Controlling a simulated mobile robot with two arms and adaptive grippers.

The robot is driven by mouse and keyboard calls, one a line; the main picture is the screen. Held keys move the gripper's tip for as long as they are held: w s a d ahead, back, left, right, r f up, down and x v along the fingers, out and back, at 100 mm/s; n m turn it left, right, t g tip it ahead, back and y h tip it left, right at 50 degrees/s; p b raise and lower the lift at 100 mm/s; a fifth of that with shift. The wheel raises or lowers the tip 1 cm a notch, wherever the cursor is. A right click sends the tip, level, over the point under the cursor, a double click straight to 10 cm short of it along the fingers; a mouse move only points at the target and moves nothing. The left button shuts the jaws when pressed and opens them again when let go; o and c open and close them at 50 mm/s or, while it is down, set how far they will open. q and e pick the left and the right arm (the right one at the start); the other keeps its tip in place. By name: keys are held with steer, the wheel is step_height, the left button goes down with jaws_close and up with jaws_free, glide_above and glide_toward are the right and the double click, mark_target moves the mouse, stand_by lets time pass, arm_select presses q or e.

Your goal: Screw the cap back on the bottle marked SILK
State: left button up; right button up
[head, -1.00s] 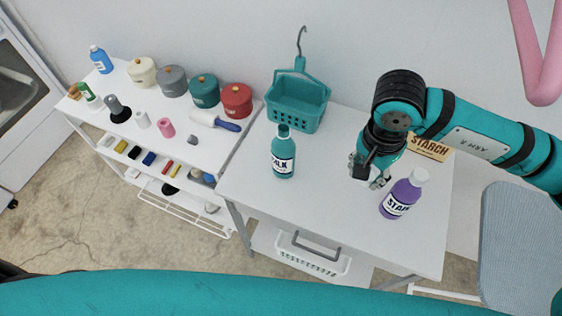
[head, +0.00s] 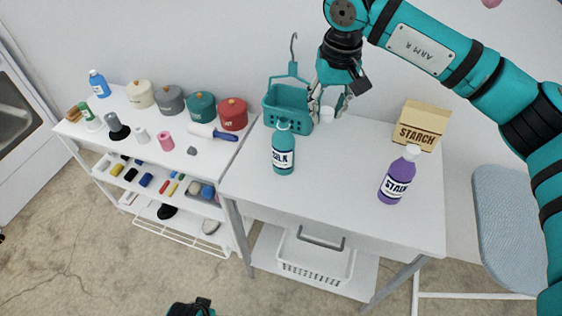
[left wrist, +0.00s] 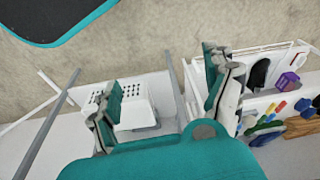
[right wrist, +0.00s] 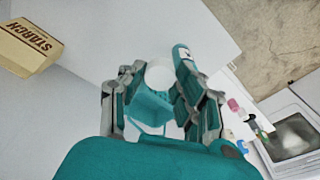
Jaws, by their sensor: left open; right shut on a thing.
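The SILK bottle (head: 284,158) is teal with a white label and stands upright on the white table (head: 330,205). No white cap shows on its teal neck. My right gripper (head: 326,104) is shut on a white cap (head: 327,114), above the table, to the right of and higher in the picture than the bottle. The cap also shows between the fingers in the right wrist view (right wrist: 159,73). My left gripper (left wrist: 163,72) is open and empty, with the floor and a lower shelf behind it.
A purple bottle (head: 398,180) with a white top stands at the right. A STARCH box (head: 420,126) is behind it. A teal basket (head: 287,105) stands at the back, close to my right gripper. A shelf (head: 120,145) with canisters is at the left. The table's front middle is clear.

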arm_select(q)
steer(key=w+d+r+m+t+h+b, duration=0.1)
steer(key=w+d+r+t, duration=0.1)
steer(key=w+r, duration=0.3)
steer(key=w+d+r+t+b, duration=0.1)
steer(key=w+r, duration=0.2)
steer(key=r, duration=0.4)
arm_select(e)
steer(key=shift+n, duration=0.5)
steer(key=w+a, duration=0.1)
steer(key=a, duration=0.1)
steer(key=w+a+r, duration=0.1)
steer(key=w+a, duration=0.1)
steer(key=a, duration=0.1)
steer(key=w+a+b, duration=0.1)
steer(key=w+a, duration=0.1)
steer(key=a, duration=0.1)
steer(key=shift+w+a+r, duration=0.1)
steer(key=shift+a+r, duration=0.05)
steer(key=shift+a, duration=0.05)
steer(key=shift+w+a+r, duration=0.1)
steer(key=shift+a, duration=0.1)
arm_select(q)
steer(key=m+t+h, duration=0.4)
steer(key=t+h, duration=0.5)
glide_toward(277, 147)
steer(key=shift+w+d, duration=0.2)
steer(key=shift+d, duration=0.15)
steer(key=x, duration=1.2)
steer(key=shift+w, duration=0.1)
